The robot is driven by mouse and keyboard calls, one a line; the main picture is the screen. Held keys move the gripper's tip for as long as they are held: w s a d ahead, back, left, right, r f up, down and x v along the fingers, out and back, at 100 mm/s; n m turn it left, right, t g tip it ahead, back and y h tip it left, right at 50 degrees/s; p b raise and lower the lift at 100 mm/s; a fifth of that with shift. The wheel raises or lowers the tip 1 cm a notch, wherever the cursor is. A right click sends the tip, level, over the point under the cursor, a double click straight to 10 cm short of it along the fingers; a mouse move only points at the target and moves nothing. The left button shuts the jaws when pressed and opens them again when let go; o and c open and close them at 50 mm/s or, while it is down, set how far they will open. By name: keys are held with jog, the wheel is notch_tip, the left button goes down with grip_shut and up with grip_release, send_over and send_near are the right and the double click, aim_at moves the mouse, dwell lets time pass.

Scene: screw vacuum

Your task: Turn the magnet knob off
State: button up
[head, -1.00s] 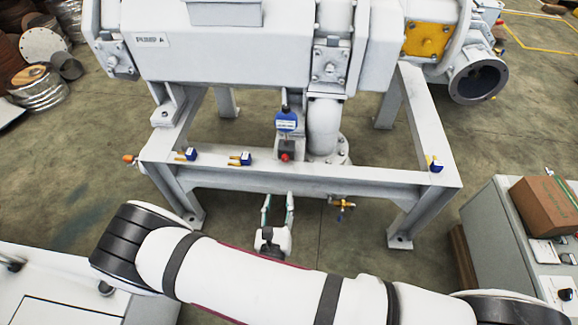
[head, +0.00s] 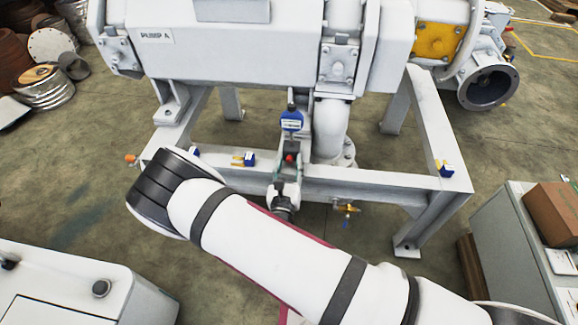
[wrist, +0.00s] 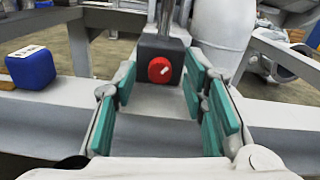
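The magnet knob (wrist: 159,70) is a red round dial with a white pointer mark, on the front of a dark grey block (wrist: 174,46). The block stands on the white frame beam, and the knob shows small in the head view (head: 290,158). The white mark points to the upper right in the wrist view. My gripper (wrist: 161,90) is open, with green finger pads on both sides of the knob in the picture. It is empty, and I cannot tell whether the pads reach as far as the knob. In the head view my gripper (head: 287,172) is at the block.
A blue block (wrist: 32,68) sits on the beam left of my gripper. A blue-faced gauge (head: 291,120) stands above the knob block. A thick white pipe (head: 331,128) rises close on the right. A brass valve (head: 346,208) hangs below the beam.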

jog(key=shift+c, duration=0.3)
grip_shut()
jog(key=shift+n, duration=0.3)
jog(key=n+p, duration=0.1)
jog(key=n, duration=0.1)
jog(key=shift+n+p, duration=0.3)
jog(key=shift+p, duration=0.05)
jog(key=n+p, duration=0.1)
jog(key=n, duration=0.3)
dwell(0.4)
jog(key=shift+o, duration=0.3)
grip_release()
